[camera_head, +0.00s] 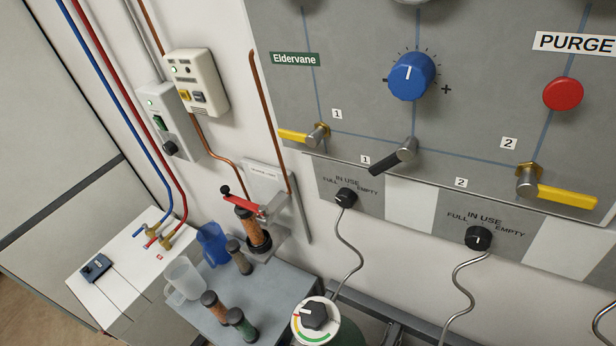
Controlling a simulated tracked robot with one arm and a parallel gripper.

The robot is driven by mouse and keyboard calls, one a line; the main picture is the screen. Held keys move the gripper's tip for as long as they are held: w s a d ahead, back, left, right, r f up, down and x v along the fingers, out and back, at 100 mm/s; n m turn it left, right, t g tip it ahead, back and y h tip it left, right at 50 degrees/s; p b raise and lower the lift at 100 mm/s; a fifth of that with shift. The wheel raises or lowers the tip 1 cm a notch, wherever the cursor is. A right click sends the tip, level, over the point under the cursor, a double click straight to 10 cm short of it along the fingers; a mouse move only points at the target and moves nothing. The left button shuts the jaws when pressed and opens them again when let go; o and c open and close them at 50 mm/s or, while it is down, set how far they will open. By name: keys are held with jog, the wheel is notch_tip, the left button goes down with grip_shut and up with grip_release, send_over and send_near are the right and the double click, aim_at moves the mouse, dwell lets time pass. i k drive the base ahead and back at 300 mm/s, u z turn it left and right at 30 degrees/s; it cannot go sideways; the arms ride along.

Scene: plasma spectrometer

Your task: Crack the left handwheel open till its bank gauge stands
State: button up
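A green cylinder (352,334) stands at the bottom centre, mostly cut off by the lower edge. On its top is a white round face with a dark hexagonal knob (314,316) and a red and green arc. I cannot tell whether this is the left handwheel. No needle gauge shows clearly; a pale round thing (410,1) is cut off at the top edge. Two black pointer knobs marked IN USE, FULL and EMPTY, the left one (346,197) and the right one (478,238), sit below the grey panel. My gripper is not in view.
The grey panel (480,95) carries a blue knob (410,76), a red PURGE button (563,94), a left yellow lever (295,136), a black lever (392,158) and a right yellow lever (566,196). A bench (262,311) with several small columns stands lower left.

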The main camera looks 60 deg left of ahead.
aim_at(313, 316)
jog(key=u, duration=0.05)
jog(key=k, duration=1.95)
jog(key=u, duration=0.6)
jog(key=i, duration=1)
jog(key=z, duration=0.1)
